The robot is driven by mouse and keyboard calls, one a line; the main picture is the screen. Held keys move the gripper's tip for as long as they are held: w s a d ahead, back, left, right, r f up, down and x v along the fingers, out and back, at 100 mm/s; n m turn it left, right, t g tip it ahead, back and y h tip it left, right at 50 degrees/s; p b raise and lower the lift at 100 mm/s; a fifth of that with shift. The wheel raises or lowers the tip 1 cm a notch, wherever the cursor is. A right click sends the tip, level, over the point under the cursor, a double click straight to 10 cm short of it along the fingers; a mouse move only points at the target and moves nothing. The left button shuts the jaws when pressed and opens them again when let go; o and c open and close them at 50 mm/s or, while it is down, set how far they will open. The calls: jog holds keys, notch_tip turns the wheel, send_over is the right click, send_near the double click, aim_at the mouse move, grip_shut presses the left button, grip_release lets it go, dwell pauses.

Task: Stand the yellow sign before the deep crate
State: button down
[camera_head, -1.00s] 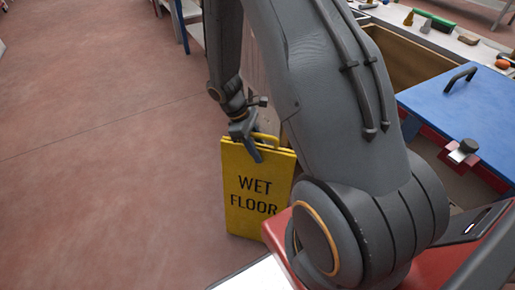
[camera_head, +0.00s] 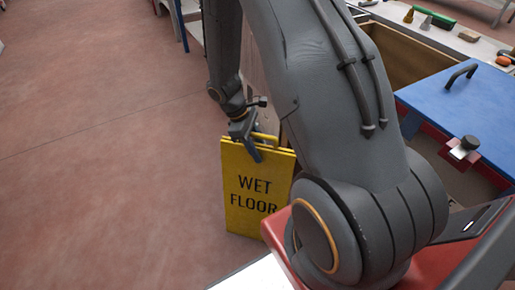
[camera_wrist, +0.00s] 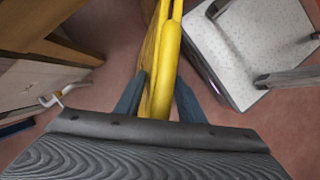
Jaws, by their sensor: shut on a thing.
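The yellow sign (camera_head: 256,192), lettered "WET FLOOR", is upright in the head view, just left of my arm's base. My gripper (camera_head: 252,148) is shut on its top edge by the handle. In the wrist view, the two dark fingers of my gripper (camera_wrist: 158,100) close on both sides of the sign's yellow top (camera_wrist: 164,62). Whether the sign's foot touches the floor cannot be told. A deep wooden crate (camera_head: 400,52) stands behind my arm at the upper right, partly hidden by it.
A blue lid with a black handle (camera_head: 470,98) lies right of the crate. A pale worktop (camera_head: 455,42) with several small tools runs behind. A grey-white step or platform (camera_wrist: 255,45) is close right of the sign in the wrist view. The red floor (camera_head: 100,150) at left is clear.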

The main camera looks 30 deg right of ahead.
jog(key=c, duration=1.1)
grip_release()
jog(key=p+v, duration=0.1)
jog(key=v, duration=0.6)
jog(key=shift+w+a+r, duration=0.1)
jog(key=shift+a+r, duration=0.15)
jog(key=shift+r, duration=0.4)
jog(key=s+a+r+m+t+y, duration=0.2)
jog(key=s+a+r+m, duration=0.2)
jog(key=s+a+r, duration=0.5)
jog(key=s+a+r+m+t+y, duration=0.15)
jog(key=s+a+r+m, duration=0.35)
jog(key=r, duration=0.6)
jog(key=s+d+r+p, duration=0.2)
jog(key=d+r+p, duration=0.3)
jog(key=p, duration=0.7)
jog(key=shift+d+r+p, duration=0.35)
jog(key=shift+r, duration=0.55)
